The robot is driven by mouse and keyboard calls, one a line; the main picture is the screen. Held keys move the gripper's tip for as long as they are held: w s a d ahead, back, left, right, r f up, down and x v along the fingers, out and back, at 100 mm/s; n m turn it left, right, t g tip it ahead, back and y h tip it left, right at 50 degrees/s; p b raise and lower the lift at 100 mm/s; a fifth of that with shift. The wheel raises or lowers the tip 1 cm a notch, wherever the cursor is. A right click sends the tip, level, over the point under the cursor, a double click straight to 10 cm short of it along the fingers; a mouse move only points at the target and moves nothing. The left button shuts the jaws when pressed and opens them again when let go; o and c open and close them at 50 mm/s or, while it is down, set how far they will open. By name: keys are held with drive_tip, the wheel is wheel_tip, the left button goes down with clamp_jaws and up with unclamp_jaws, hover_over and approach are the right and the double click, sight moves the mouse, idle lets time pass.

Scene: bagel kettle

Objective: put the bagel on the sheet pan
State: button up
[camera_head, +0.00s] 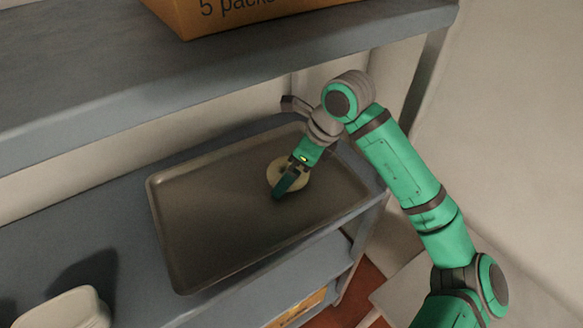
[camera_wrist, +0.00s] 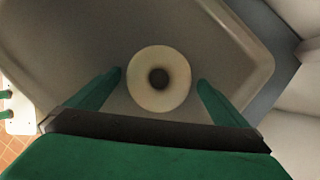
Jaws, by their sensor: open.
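The bagel (camera_head: 304,181) is pale and round with a dark hole. It lies on the right part of the sheet pan (camera_head: 205,225), a grey rimmed tray on the shelf. In the wrist view the bagel (camera_wrist: 146,96) lies between the two green fingers of my gripper (camera_wrist: 160,80), with a gap on each side. My gripper (camera_head: 285,187) is open, right over the bagel, and hides part of it in the head view. The wrist view also shows the pan's rim (camera_wrist: 262,62). I cannot tell the exact height of the fingers above the pan.
A blue-grey shelf (camera_head: 60,235) carries the pan. Another shelf (camera_head: 90,85) with an orange-brown box (camera_head: 235,12) is above and behind. A whitish object (camera_head: 62,310) stands at the lower left. The pan's left part is clear.

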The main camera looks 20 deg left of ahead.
drive_tip(key=shift+a+r, duration=0.1)
drive_tip(key=shift+r, duration=0.05)
drive_tip(key=v, duration=0.7)
drive_tip(key=shift+r, duration=0.25)
